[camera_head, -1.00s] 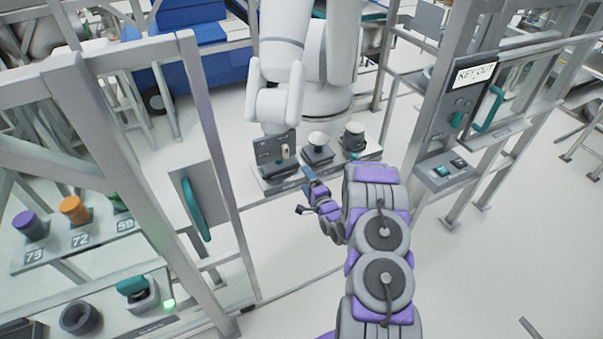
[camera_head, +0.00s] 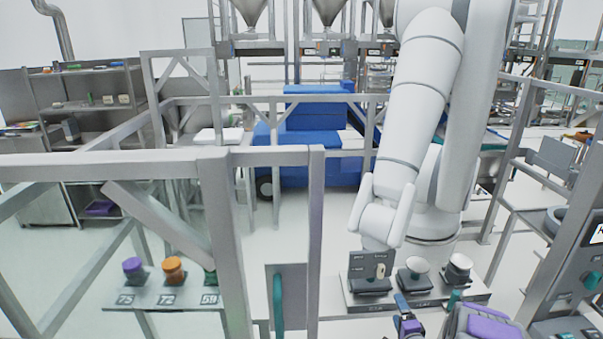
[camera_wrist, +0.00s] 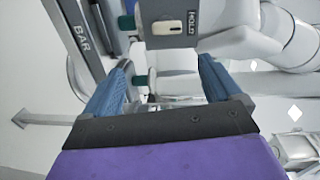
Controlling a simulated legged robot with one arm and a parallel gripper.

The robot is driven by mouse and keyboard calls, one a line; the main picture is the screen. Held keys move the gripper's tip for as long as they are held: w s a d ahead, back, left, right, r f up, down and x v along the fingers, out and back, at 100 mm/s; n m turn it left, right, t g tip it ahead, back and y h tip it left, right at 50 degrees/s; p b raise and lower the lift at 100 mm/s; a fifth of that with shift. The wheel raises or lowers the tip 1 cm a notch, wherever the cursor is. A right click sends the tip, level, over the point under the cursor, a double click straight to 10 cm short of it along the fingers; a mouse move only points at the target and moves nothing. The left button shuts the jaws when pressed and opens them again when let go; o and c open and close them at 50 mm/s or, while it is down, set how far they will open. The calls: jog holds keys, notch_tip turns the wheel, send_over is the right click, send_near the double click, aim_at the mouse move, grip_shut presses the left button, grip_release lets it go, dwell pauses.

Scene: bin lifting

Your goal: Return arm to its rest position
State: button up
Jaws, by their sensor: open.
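My gripper (camera_head: 404,308) is at the bottom edge of the head view, in front of a low bench (camera_head: 400,303). Part of my purple and grey arm shows beside it and is cut off by the picture edge. In the wrist view my gripper (camera_wrist: 165,68) has its two blue fingers spread wide, with nothing held between them. A grey panel with a pale switch marked HOLD (camera_wrist: 176,27) is beyond the fingertips. This switch panel (camera_head: 358,266) stands at the left end of the bench, apart from the gripper.
A large white robot arm (camera_head: 412,110) rises behind the bench. A grey frame post (camera_head: 222,240) and a door panel with a teal handle (camera_head: 278,300) stand at left. A control post (camera_head: 595,270) is at right. A shelf (camera_head: 165,296) holds coloured knobs.

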jog(key=s+a+r+n+g+h+b, duration=0.1)
jog(key=s+a+r+n+g+b, duration=0.1)
jog(key=s+a+r+n+g, duration=0.35)
jog(key=s+a+r+n+g+h+b, duration=0.1)
jog(key=s+a+r+n+g, duration=0.3)
jog(key=s+r, duration=0.35)
jog(key=s+a+r+n+g+b, duration=0.1)
jog(key=s+a+r+n+g, duration=0.1)
jog(key=s, duration=0.9)
jog(key=s+a+r+n+g+y, duration=0.1)
jog(key=s+a+r+n+g, duration=0.2)
jog(key=s, duration=0.9)
jog(key=s+a+r+n+g+y+b, duration=0.1)
jog(key=s+a+r+n+g, duration=0.1)
jog(key=s+a, duration=0.5)
jog(key=s+r+g, duration=0.1)
jog(key=s+g, duration=0.1)
jog(key=s, duration=0.3)
jog(key=shift+s+a+n+b, duration=0.2)
jog(key=shift+n+b, duration=0.1)
jog(key=shift+n, duration=0.05)
